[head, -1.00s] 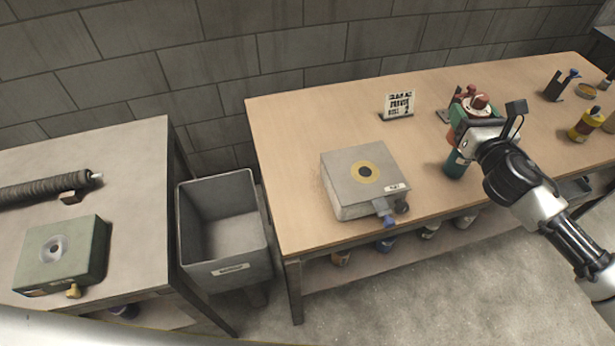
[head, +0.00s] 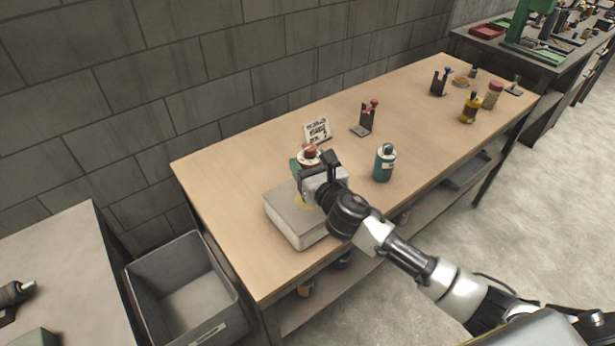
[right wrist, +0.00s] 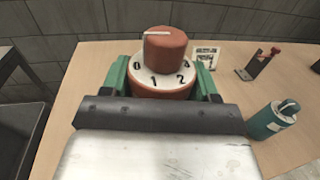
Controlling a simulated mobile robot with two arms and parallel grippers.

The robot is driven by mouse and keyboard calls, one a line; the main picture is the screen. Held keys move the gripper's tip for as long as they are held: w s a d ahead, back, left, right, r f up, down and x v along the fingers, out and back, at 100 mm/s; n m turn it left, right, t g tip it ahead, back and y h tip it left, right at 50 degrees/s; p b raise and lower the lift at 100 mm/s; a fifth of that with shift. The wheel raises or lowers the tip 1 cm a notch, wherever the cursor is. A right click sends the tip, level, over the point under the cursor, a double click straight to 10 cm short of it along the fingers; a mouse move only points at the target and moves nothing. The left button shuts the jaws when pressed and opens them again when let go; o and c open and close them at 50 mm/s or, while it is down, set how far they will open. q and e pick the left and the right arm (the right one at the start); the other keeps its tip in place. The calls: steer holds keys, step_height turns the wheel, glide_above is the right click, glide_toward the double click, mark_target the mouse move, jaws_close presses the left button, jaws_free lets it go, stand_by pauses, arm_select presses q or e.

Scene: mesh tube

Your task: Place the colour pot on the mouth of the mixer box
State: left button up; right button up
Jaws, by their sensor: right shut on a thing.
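The colour pot (head: 309,152) is red-brown with a white numbered dial and a red knob. My right gripper (head: 308,171) is shut on it and holds it upright over the grey mixer box (head: 288,218) on the wooden table. In the right wrist view the pot (right wrist: 164,66) sits between the green fingers of the gripper (right wrist: 163,82). A bit of the yellow ring on the box top shows, but the gripper hides the mouth. I cannot tell whether the pot touches the box. My left gripper is not in view.
A teal bottle (head: 384,163) stands right of the box. A sign (head: 317,131) and a black stand with a red-topped item (head: 366,118) are behind. A grey bin (head: 184,290) stands left of the table (head: 222,178). Yellow and red bottles are at the far right.

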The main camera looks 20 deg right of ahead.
steer(key=shift+a+f, duration=0.15)
steer(key=shift+f, duration=0.15)
steer(key=shift+f+b, duration=0.5)
steer(key=shift+f, duration=1.35)
steer(key=shift+f, duration=0.2)
steer(key=o, duration=1)
steer(key=shift+r, duration=0.1)
